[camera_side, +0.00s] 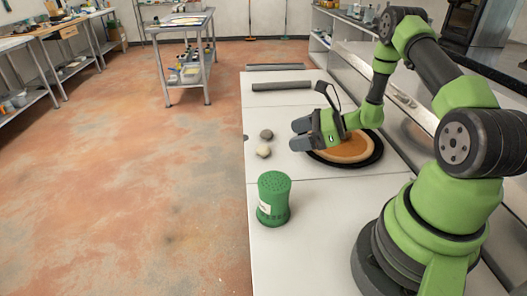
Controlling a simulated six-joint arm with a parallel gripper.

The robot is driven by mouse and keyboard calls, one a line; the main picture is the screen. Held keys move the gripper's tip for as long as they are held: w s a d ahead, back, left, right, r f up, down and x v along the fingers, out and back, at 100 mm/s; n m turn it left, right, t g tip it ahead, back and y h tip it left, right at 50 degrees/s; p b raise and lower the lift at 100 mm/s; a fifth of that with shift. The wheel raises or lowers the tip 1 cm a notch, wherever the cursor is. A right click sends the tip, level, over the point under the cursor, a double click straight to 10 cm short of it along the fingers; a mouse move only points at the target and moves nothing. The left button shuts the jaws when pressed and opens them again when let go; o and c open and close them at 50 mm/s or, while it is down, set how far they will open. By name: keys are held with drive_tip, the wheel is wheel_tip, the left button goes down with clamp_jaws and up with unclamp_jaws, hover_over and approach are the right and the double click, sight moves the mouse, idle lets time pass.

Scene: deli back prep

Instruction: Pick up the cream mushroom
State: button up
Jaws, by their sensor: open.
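The cream mushroom (263,151) is a small pale lump on the light counter, left of my gripper and close to the counter's left edge. A similar small grey lump (266,134) lies just behind it. My gripper (294,135) is open, with its two grey fingers pointing left towards the two lumps. The fingertips are a short way to the right of both lumps, and nothing shows between them. The gripper appears low over the counter, but its exact height cannot be told.
A black round pan (374,158) with an orange-brown filling lies under and right of my gripper. A green canister (273,199) stands in front of the lumps. Two dark bars (282,86) (275,67) lie farther back. The counter between the canister and lumps is clear.

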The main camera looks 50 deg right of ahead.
sight(264, 147)
drive_tip(key=shift+s+d+f+m, duration=0.1)
drive_tip(key=shift+d+f+m, duration=0.3)
drive_tip(key=shift+f, duration=0.25)
drive_tip(key=shift+w+a+f+h, duration=0.15)
drive_tip(key=shift+w+f+h, duration=0.1)
drive_tip(key=shift+f+h, duration=0.05)
drive_tip(key=x, duration=0.9)
drive_tip(key=shift+w, duration=0.1)
drive_tip(key=shift+c, duration=0.5)
drive_tip(key=c, duration=0.9)
